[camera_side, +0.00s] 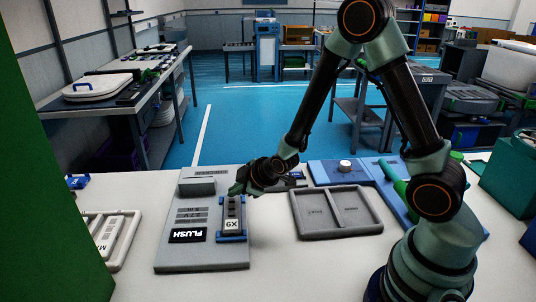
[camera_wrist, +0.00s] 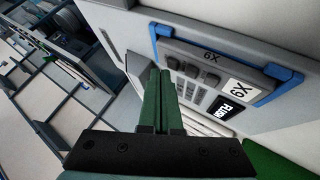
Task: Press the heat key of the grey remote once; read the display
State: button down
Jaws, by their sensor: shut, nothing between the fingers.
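The grey remote (camera_side: 232,213) sits in a blue holder (camera_side: 232,238) on a grey test board (camera_side: 170,258). It carries a white 6X label and several dark keys. In the wrist view the remote (camera_wrist: 207,66) lies right of my fingers, its blue holder (camera_wrist: 278,84) along its edge. I cannot read which key is heat. Contact is unclear.
A grey two-compartment tray (camera_side: 293,213) lies right of the board. A blue plate with a white knob (camera_side: 345,166) is behind it. A pale tray (camera_side: 124,247) lies at left, near a green panel (camera_side: 50,200). Bare tabletop shows in front of the grey tray.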

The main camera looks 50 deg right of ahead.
aim_at(237, 203)
jog(key=shift+r, duration=0.3)
jog(key=shift+r, duration=2.5)
jog(key=shift+r, duration=0.1)
jog(key=s+r+m+g, duration=0.3)
jog(key=s+r+m, duration=0.5)
jog(key=s+r, duration=0.5)
jog(key=s, duration=0.5)
jog(key=shift+d+r+m+g, duration=0.25)
jog(key=shift+r+m+g, duration=0.05)
jog(key=shift+r, duration=0.1)
